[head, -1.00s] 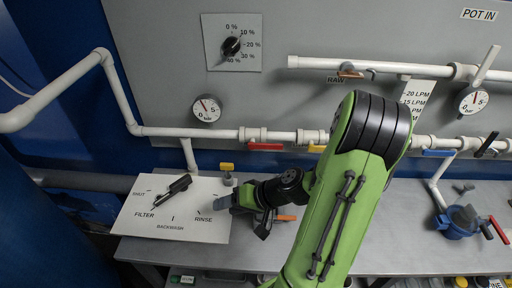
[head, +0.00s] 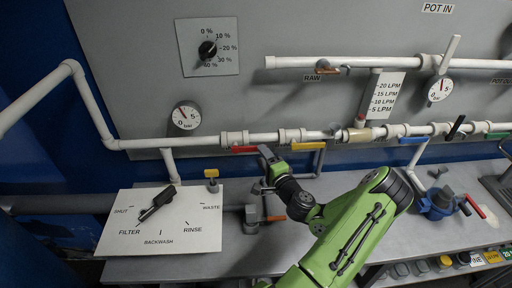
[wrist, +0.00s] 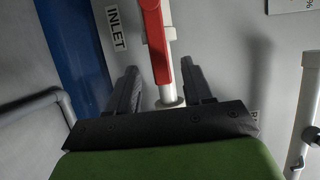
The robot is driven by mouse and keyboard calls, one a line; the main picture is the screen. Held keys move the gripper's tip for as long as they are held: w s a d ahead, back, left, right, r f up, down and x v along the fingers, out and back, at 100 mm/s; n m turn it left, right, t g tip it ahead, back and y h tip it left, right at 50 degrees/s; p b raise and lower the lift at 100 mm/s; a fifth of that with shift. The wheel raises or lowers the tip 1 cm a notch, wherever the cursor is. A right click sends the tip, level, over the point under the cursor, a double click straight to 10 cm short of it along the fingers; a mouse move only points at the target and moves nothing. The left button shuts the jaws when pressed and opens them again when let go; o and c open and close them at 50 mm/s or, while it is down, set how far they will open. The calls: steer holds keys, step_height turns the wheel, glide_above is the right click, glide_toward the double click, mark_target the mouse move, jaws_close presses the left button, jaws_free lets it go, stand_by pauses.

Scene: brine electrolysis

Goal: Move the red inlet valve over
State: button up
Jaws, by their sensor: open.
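The red inlet valve handle (head: 244,149) lies along the white pipe on the grey wall panel in the head view. In the wrist view the red handle (wrist: 158,45) runs up the middle, beside the INLET label (wrist: 117,28). My gripper (head: 267,156) is just right of the handle in the head view, near the pipe. In the wrist view my gripper (wrist: 160,82) is open, with one dark finger on each side of the handle's lower end. I cannot tell whether either finger touches it.
A yellow handle (head: 308,146) sits to the right on the same pipe. A pressure gauge (head: 186,117) is above left. A white board with a black filter lever (head: 156,203) lies at left on the grey bench (head: 262,248). A small yellow-handled valve (head: 211,174) stands behind it.

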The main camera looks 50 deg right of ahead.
mark_target(256, 151)
steer(key=x, duration=0.5)
steer(key=shift+w+p, duration=0.15)
steer(key=shift+p, duration=0.25)
steer(key=shift+c, duration=0.3)
jaws_close()
